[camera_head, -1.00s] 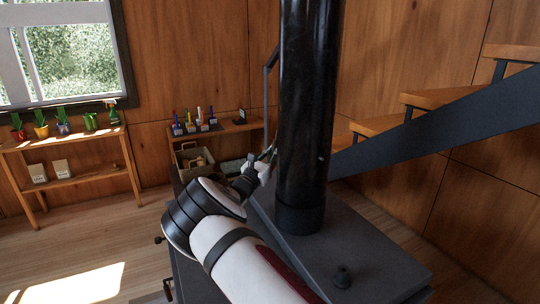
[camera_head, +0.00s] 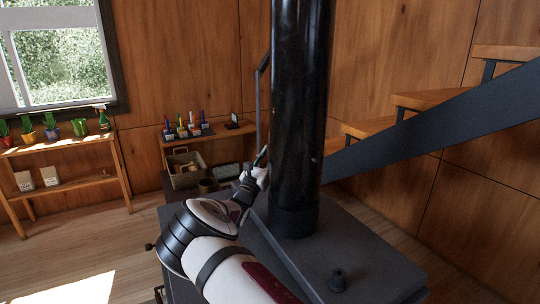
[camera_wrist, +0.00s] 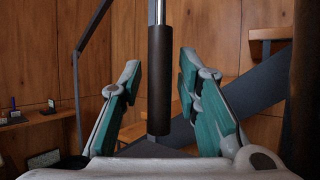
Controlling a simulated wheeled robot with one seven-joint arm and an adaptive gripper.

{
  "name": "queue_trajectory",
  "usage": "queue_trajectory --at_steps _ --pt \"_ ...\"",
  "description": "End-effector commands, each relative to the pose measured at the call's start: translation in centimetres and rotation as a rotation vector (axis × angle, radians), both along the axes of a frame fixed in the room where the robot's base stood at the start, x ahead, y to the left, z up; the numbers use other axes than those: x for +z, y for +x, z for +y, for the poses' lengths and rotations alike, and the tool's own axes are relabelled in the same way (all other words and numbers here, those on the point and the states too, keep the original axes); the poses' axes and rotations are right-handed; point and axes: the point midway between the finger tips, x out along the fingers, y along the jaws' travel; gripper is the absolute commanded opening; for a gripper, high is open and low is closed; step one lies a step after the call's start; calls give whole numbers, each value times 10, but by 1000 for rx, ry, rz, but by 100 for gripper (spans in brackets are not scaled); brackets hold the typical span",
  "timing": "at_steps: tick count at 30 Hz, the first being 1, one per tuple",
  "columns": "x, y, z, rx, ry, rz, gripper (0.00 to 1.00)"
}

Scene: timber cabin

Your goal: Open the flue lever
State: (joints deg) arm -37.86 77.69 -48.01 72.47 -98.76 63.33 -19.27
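The flue lever shows in the wrist view as a metal rod with a dark cylindrical grip (camera_wrist: 159,85), hanging upright between my fingers. My gripper (camera_wrist: 160,72) is open, with one teal-padded finger on each side of the grip and visible gaps on both sides. I cannot tell how deep the grip sits between the fingers. In the head view my gripper (camera_head: 260,166) is just left of the black flue pipe (camera_head: 298,110). The lever cannot be made out clearly there.
A bent metal bar (camera_head: 260,95) stands left of the pipe. Stairs with a dark stringer (camera_head: 430,120) are at right. A shelf with plants (camera_head: 65,150) stands at left.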

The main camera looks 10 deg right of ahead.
Motion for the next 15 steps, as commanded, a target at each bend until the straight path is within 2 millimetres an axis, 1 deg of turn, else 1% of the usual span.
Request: queue_trajectory --at_steps 10,15 --pt "-1 -1 1 0 2 -1 36" --pt "-10 -14 13 1 2 2 36"
